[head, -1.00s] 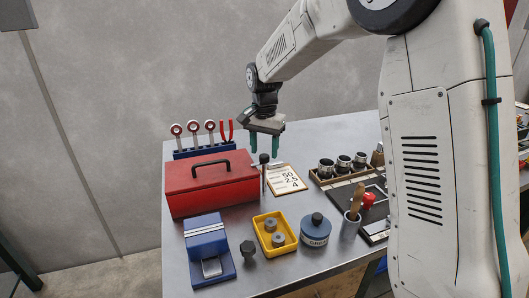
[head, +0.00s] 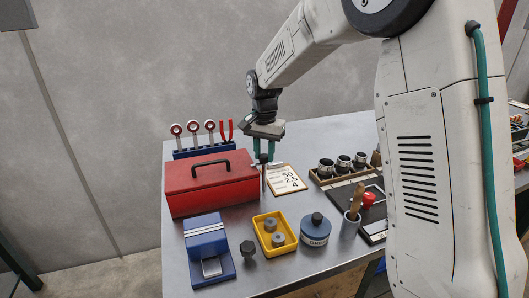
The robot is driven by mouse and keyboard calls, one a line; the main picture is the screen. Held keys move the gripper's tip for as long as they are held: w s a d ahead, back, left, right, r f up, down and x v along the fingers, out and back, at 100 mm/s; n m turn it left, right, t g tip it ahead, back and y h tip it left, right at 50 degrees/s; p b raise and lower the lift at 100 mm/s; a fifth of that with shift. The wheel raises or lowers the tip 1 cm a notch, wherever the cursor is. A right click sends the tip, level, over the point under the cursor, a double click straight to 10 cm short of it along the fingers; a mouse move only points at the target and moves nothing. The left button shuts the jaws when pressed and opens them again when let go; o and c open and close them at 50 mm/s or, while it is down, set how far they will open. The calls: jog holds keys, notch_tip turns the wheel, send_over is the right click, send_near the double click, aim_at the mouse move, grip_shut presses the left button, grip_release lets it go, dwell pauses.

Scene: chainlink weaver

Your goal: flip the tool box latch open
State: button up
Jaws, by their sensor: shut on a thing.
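The red tool box (head: 212,190) stands on the left of the bench in the head view, with its lid down and a black handle on top. A thin dark upright lever (head: 263,183) with a black knob stands at its right end; it looks like the latch. My gripper (head: 264,158) points down at the top of this lever, its green fingers shut around the knob. The fingers partly hide the knob. The lever looks about upright.
A blue rack (head: 200,151) of ring tools and red pliers stands behind the box. A card with numbers (head: 286,179) lies just right of the lever. In front are a blue block (head: 207,245), a yellow tray (head: 262,242) and a blue canister (head: 315,234).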

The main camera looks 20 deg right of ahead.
jog(key=n, duration=0.4)
jog(key=shift+n, duration=0.3)
jog(key=n, duration=0.9)
jog(key=shift+r, duration=0.1)
jog(key=shift+n, duration=1.9)
jog(key=o, duration=1)
jog(key=shift+c, duration=0.2)
